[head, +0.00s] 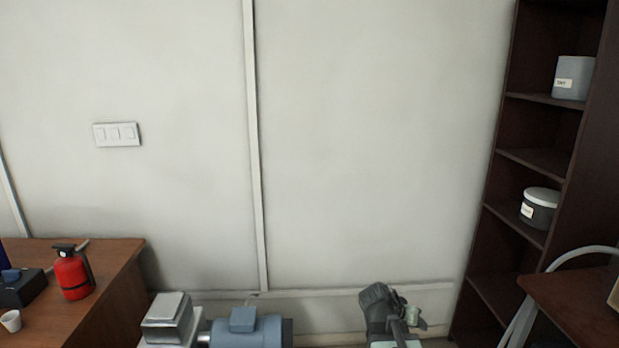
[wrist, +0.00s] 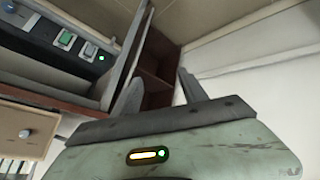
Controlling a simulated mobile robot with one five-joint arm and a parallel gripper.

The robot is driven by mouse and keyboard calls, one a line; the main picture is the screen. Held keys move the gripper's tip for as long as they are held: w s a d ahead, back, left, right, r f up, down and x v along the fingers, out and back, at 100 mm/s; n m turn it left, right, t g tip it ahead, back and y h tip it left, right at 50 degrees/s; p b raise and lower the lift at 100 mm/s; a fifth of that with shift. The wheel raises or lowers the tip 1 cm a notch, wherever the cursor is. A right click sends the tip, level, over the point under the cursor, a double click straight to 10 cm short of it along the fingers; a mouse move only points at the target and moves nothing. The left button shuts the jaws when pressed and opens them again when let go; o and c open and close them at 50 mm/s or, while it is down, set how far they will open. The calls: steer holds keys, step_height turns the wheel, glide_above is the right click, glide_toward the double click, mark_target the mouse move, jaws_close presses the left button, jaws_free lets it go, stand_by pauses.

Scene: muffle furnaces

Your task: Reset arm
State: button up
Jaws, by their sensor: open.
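In the wrist view my gripper (wrist: 158,88) is open. Its two fingers stand apart with nothing between them, and a brown shelf-like structure (wrist: 158,72) shows beyond the gap. Part of my arm shows at the bottom of the head view, right of centre, in front of the pale wall (head: 365,150). The fingers cannot be made out clearly there.
A blue-grey motor (head: 240,332) sits low in the middle. A dark shelf (head: 545,163) stands at right. A switch panel (wrist: 70,42) shows in the wrist view.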

steer(key=s+a+f+n+g+y, duration=0.25)
steer(key=s+a+y, duration=0.2)
steer(key=a, duration=0.45)
steer(key=s+a+f+n+g+y, duration=0.25)
steer(key=s+a+f+n, duration=0.2)
steer(key=a, duration=0.35)
step_height(320, 180, up, 14)
steer(key=t+p, duration=0.1)
steer(key=p, duration=1.2)
steer(key=shift+s+m, duration=0.3)
steer(key=shift+m, duration=0.1)
steer(key=shift+f, duration=0.1)
